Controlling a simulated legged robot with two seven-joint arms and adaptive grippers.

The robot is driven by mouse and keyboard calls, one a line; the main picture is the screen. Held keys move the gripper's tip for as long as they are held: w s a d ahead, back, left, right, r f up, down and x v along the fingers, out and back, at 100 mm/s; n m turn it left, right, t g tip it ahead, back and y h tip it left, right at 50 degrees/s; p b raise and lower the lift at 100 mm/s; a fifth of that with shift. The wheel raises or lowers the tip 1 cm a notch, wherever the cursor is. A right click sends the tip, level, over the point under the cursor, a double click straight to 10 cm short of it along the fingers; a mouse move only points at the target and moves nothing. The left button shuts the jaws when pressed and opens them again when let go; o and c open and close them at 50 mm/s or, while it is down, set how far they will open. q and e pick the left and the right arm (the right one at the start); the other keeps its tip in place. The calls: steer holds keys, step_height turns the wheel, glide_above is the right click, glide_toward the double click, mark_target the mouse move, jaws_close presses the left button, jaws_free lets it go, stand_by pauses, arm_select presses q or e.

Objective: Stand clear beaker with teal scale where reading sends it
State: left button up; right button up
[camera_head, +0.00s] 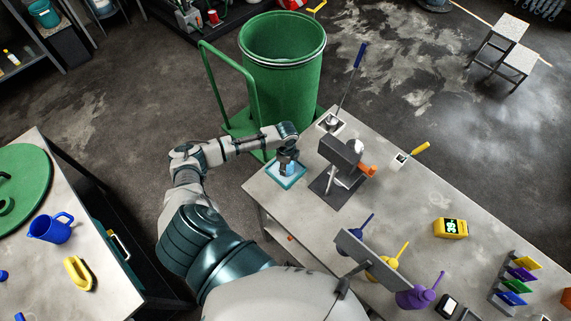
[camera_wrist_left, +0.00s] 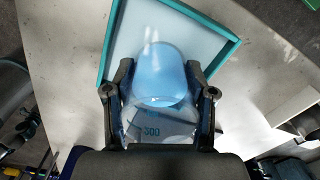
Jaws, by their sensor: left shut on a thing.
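My left gripper (camera_head: 287,157) is shut on the clear beaker (camera_wrist_left: 150,118), which holds blue liquid. Teal scale marks, with "300" legible, show on the beaker's wall in the left wrist view. The beaker is at a teal-rimmed tray (camera_head: 289,184) with a pale inside, on the near left end of the grey bench; whether it touches the tray I cannot tell. The tray's rim (camera_wrist_left: 226,55) also shows behind the beaker in the left wrist view. A yellow meter (camera_head: 450,228) with a lit display stands on the bench; its digits are too small to read surely. My right gripper is not in view.
A grey stand with an orange part (camera_head: 368,170) is just right of the tray. A green bin (camera_head: 283,75) is behind. A blue jug (camera_head: 50,228) is on the left table.

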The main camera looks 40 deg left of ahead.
arm_select(q)
steer(key=shift+f, duration=0.1)
steer(key=o, duration=1.2)
steer(key=shift+a+f, duration=0.1)
steer(key=shift+a, duration=0.3)
steer(key=shift+r, duration=0.25)
step_height(320, 180, up, 12)
steer(key=shift+d+f+b, duration=0.1)
steer(key=shift+b, duration=0.5)
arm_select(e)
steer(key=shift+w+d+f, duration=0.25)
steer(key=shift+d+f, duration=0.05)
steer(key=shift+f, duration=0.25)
arm_select(q)
steer(key=shift+d, duration=0.1)
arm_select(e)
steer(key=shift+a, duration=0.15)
